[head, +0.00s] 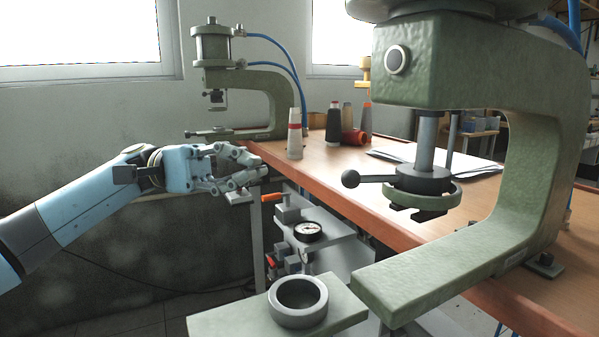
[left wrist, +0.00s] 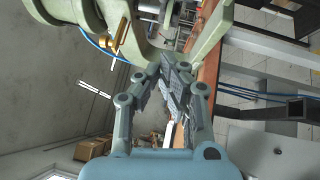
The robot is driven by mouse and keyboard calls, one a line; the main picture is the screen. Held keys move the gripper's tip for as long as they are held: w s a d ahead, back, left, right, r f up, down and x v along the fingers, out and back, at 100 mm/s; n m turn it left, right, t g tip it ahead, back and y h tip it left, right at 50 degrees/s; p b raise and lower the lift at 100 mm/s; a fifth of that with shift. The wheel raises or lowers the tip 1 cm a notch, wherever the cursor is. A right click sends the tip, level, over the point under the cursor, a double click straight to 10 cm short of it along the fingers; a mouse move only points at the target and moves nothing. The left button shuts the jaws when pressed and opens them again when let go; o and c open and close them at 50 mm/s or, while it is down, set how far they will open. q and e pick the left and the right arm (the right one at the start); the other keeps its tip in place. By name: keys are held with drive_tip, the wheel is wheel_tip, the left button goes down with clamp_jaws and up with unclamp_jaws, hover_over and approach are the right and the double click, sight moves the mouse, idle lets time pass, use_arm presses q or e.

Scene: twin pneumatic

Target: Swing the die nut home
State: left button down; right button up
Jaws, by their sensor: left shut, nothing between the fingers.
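The near green press (head: 540,120) stands at the right of the head view. Under its ram (head: 426,140) sits a dark die nut (head: 423,180) with a green ring around its lower part. A lever with a dark ball knob (head: 350,179) points left from the nut. My left gripper (head: 258,174) is shut and empty, left of the knob and apart from it, near the table's left edge. In the left wrist view its fingers (left wrist: 173,72) meet, with part of a green press (left wrist: 125,30) beyond. I cannot make out the die nut there. My right gripper is not in view.
A smaller second press (head: 270,95) stands farther back. Several thread cones (head: 333,124) and papers (head: 440,160) lie or stand on the wooden table (head: 330,165). A grey ring (head: 298,302) sits on the front plate. A gauge (head: 308,231) and valves are below the table edge.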

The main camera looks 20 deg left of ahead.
use_arm(q)
drive_tip(key=s+d+r+p, duration=0.2)
drive_tip(key=d+p, duration=0.2)
drive_tip(key=d, duration=0.8)
drive_tip(key=shift+s, duration=0.35)
drive_tip(key=shift+d, duration=0.1)
